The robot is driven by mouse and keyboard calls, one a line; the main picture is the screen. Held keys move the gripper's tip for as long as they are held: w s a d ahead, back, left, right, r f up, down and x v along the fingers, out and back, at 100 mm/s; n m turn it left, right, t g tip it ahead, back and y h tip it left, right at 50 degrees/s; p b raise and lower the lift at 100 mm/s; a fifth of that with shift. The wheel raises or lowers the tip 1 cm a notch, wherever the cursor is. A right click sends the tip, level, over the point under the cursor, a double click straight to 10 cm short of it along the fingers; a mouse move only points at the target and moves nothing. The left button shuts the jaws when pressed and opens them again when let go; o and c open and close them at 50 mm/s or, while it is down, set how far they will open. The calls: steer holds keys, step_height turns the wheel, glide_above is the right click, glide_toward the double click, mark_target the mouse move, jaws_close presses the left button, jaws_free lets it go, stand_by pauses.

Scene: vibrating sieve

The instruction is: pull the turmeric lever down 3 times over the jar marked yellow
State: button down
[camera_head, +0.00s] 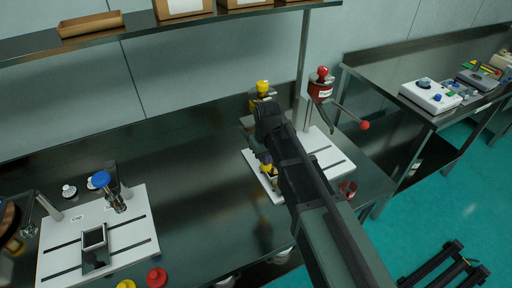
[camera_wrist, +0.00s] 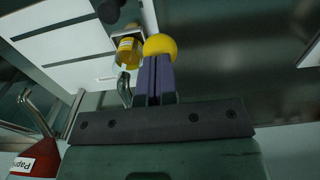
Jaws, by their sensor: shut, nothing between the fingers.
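The turmeric dispenser has a yellow top (camera_head: 262,88) and stands at the back of a white board in the head view, partly hidden by my arm. A yellow ball, seemingly its lever knob (camera_wrist: 160,45), is right at my fingertips in the wrist view; I cannot tell whether they touch. My gripper (camera_wrist: 155,62) is shut and empty, its purple-grey fingers together. The jar with a yellow band (camera_wrist: 128,52) is just left of the fingertips; in the head view a yellow-marked jar (camera_head: 268,170) is on the board, partly behind my arm. The lever rod is mostly hidden.
A red paprika dispenser (camera_head: 320,88) with a red-ball lever (camera_head: 365,125) stands right of the turmeric one; it shows in the wrist view (camera_wrist: 35,160). The white board (camera_head: 330,150) has dark slots.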

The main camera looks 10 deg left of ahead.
steer(key=shift+f+b, duration=1.15)
steer(key=shift+f, duration=0.2)
steer(key=shift+r, duration=0.1)
step_height(320, 180, up, 10)
steer(key=p, duration=1)
steer(key=shift+f, duration=0.3)
